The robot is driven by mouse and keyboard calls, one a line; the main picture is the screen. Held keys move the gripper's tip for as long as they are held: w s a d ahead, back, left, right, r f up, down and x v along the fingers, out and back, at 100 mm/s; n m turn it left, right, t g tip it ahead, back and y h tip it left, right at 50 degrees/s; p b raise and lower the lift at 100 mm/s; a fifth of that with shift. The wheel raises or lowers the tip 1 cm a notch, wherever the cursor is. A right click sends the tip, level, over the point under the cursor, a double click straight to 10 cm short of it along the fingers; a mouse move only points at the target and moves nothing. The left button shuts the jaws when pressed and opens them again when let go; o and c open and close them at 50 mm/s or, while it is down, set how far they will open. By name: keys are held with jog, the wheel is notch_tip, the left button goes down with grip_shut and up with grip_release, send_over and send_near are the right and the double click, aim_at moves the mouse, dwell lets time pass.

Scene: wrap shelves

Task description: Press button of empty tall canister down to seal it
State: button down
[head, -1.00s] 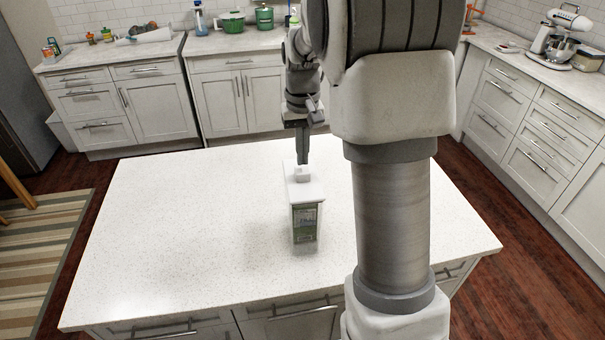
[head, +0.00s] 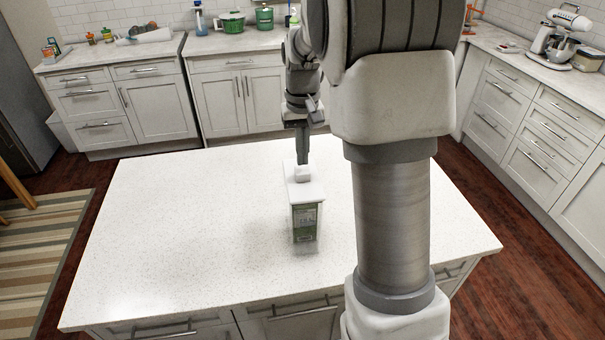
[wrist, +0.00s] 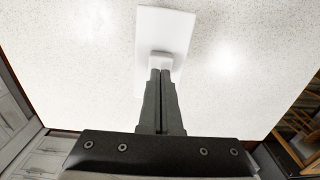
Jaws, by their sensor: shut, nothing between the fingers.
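The tall canister (head: 305,222) stands upright on the island counter in the head view. It is clear-sided with a green and white label and a white lid (head: 306,190). The white button (head: 302,173) sits on top of the lid; in the wrist view the button (wrist: 161,59) shows at the fingertips, with the white lid (wrist: 165,30) beyond it. My gripper (head: 303,160) points down with its fingers together and empty. Its fingertips are at the button and appear to touch it; exact contact is hard to tell. The fingers hide part of the button.
The white speckled island counter (head: 190,230) is bare around the canister. Back counters hold green pots (head: 232,22), bottles and a stand mixer (head: 562,35), well away from my gripper. My own arm blocks part of the right side.

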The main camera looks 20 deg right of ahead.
aim_at(302, 170)
jog(key=shift+f, duration=0.1)
dwell(0.3)
jog(key=shift+f+b, duration=1.35)
jog(key=shift+f, duration=0.65)
jog(key=shift+r+p, duration=2.9)
jog(key=shift+r, duration=0.95)
